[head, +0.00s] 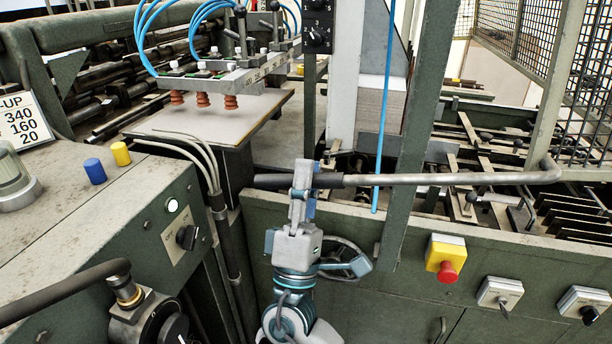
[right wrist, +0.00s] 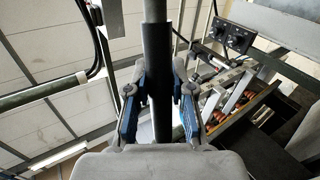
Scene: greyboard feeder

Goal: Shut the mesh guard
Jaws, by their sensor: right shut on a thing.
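The mesh guard (head: 583,95) is a grey-green framed wire panel at the upper right of the head view. A long grey handle bar (head: 440,179) runs left from its lower corner and ends in a dark grip (head: 335,181). My right gripper (head: 303,181) is at this dark grip, near the bar's left end. In the right wrist view my right gripper (right wrist: 160,95) has its two blue-padded fingers on both sides of the dark grip (right wrist: 157,50), shut on it. The guard's far edges are cut off by the picture. My left gripper is out of view.
A green post (head: 415,130) and a blue hose (head: 384,120) stand close to the bar. Below are a handwheel (head: 345,258) and a yellow box with a red button (head: 445,258). Suction cups (head: 203,100) hang over a board at upper left. Rods and slats lie behind the bar.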

